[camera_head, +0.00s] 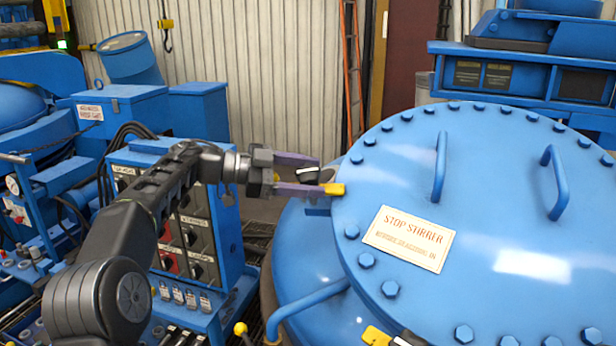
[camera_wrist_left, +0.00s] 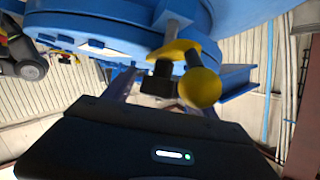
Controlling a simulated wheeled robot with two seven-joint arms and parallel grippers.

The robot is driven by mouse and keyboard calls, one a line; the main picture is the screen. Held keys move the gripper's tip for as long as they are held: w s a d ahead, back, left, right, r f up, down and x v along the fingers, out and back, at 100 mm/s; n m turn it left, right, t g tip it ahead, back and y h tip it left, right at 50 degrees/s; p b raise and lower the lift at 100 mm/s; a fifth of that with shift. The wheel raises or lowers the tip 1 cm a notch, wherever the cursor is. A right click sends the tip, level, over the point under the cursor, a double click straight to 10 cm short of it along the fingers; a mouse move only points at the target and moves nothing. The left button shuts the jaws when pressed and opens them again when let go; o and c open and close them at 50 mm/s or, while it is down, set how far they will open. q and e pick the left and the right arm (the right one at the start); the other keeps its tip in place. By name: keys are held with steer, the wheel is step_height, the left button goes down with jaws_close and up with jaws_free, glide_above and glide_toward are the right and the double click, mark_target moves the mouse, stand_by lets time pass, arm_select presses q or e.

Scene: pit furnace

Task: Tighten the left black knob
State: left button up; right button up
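The left black knob (camera_head: 308,175) sits beside a yellow clamp piece (camera_head: 334,189) at the left edge of the big blue lid. My left gripper (camera_head: 322,176) reaches in from the left, its two purple fingers spread above and below the knob. A gap seems to show on both sides, so I see no clear grip. In the left wrist view the black knob (camera_wrist_left: 157,84) lies between the fingers, below the yellow bracket (camera_wrist_left: 174,50). A yellow ball (camera_wrist_left: 200,87) hides part of that area. My right gripper is not in view.
The bolted blue lid (camera_head: 480,215) carries handles and a "STOP STIRRER" sign (camera_head: 408,239). Another yellow clamp (camera_head: 376,337) with a black part shows at the bottom edge. A blue control cabinet (camera_head: 190,235) stands close below my left arm. A ladder (camera_head: 352,70) leans behind.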

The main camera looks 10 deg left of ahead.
arm_select(q)
steer(key=shift+a, duration=0.15)
steer(key=shift+v, duration=3.8)
